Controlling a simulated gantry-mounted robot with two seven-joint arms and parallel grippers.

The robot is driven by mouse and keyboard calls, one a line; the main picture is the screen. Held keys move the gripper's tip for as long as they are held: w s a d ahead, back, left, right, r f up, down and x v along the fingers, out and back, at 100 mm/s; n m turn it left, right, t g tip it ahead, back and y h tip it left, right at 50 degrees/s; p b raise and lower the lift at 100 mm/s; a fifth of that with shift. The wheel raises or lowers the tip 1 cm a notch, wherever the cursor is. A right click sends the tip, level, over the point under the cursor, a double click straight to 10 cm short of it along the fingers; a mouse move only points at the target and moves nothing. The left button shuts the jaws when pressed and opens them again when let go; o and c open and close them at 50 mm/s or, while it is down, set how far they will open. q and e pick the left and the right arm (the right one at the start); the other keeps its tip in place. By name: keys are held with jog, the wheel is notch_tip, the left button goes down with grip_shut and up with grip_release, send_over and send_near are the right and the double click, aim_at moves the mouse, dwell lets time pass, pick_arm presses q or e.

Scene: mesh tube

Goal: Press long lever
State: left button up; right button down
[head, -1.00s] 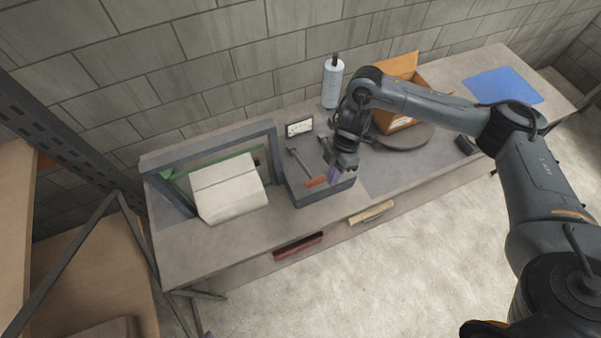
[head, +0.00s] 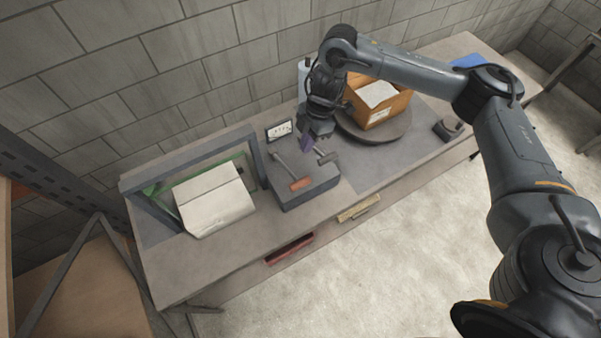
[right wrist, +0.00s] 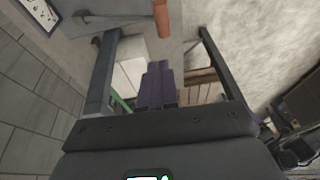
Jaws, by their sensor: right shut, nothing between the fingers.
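The long lever (head: 291,173) has a thin grey shaft and an orange handle, and lies low over the top of a dark grey box (head: 306,195) on the bench. Its orange handle (right wrist: 161,18) also shows at the top of the right wrist view. A shorter lever (head: 327,158) with a dark handle is on the box's right side. My right gripper (head: 306,146) has purple fingers and is shut and empty. It is above the back part of the box, apart from the orange handle as far as I can see. My left gripper is out of view.
A small gauge panel (head: 279,131) stands behind the box. A cardboard box (head: 380,101) sits on a round turntable (head: 375,133) at right. The front bench strip is clear.

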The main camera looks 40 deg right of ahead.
jog(key=b, duration=0.1)
send_over(298, 182)
jog(key=d, duration=0.1)
notch_tip(298, 182, down, 11)
jog(key=shift+w+d+f, duration=0.1)
jog(key=shift+f, duration=0.05)
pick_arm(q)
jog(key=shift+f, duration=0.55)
pick_arm(e)
jog(key=shift+f, duration=0.95)
jog(key=shift+f, duration=0.1)
